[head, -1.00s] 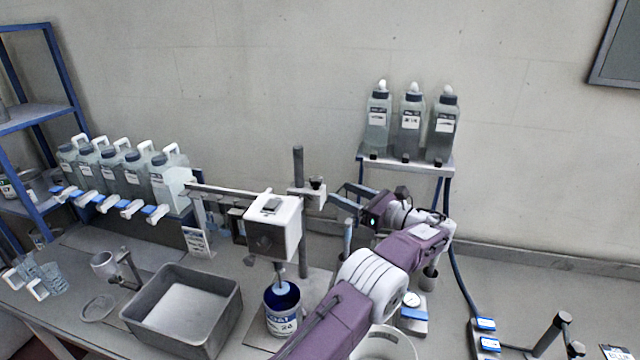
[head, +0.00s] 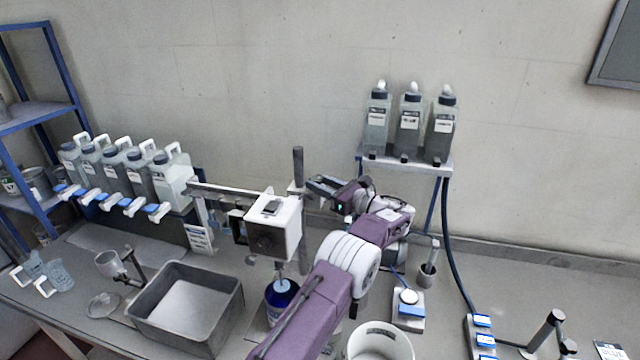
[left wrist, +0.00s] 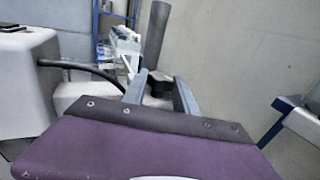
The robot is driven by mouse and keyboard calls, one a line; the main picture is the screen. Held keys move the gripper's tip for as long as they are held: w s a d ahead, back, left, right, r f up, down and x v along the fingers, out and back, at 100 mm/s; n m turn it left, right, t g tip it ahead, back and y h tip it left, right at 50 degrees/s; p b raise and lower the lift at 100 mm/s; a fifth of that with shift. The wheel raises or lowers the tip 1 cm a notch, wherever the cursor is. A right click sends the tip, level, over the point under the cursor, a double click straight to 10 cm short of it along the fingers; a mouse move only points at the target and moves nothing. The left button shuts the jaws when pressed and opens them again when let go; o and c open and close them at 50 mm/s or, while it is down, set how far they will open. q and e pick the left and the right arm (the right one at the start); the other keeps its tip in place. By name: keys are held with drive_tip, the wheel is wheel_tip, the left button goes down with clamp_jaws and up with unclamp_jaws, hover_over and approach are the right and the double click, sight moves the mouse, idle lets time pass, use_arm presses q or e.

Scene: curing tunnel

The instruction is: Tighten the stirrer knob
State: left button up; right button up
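The stirrer's white motor head (head: 285,228) hangs on a grey upright post (head: 298,166), with its shaft reaching into a blue can (head: 276,310). The dark stirrer knob (left wrist: 160,84) shows in the left wrist view at the foot of the visible post (left wrist: 156,38). My left gripper (head: 312,186) is at the post's clamp. In the left wrist view its two fingers (left wrist: 160,82) stand apart, one on each side of the knob, with gaps showing. In the head view the gripper hides the knob. My right gripper is not in view.
A grey tub (head: 185,308) stands left of the can. Several jugs (head: 172,178) line the back left. Bottles (head: 409,125) stand on a raised shelf.

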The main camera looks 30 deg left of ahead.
use_arm(q)
clamp_jaws()
drive_tip(key=m+t+b, duration=0.1)
drive_tip(key=t+b, duration=0.1)
drive_tip(key=m+t+h+b, duration=0.1)
drive_tip(key=b, duration=0.2)
drive_tip(key=m+t+h+b, duration=0.1)
drive_tip(key=t+b, duration=0.1)
drive_tip(key=shift+s+a+f+m+t, duration=0.2)
drive_tip(key=shift+s+m+t, duration=0.1)
drive_tip(key=shift+m, duration=0.1)
drive_tip(key=shift+r+m+t+h+b, duration=0.3)
drive_tip(key=shift+t+b, duration=0.1)
drive_tip(key=shift+b, duration=0.15)
drive_tip(key=shift+d, duration=0.1)
drive_tip(key=o, duration=1)
unclamp_jaws()
drive_tip(key=shift+o, duration=0.2)
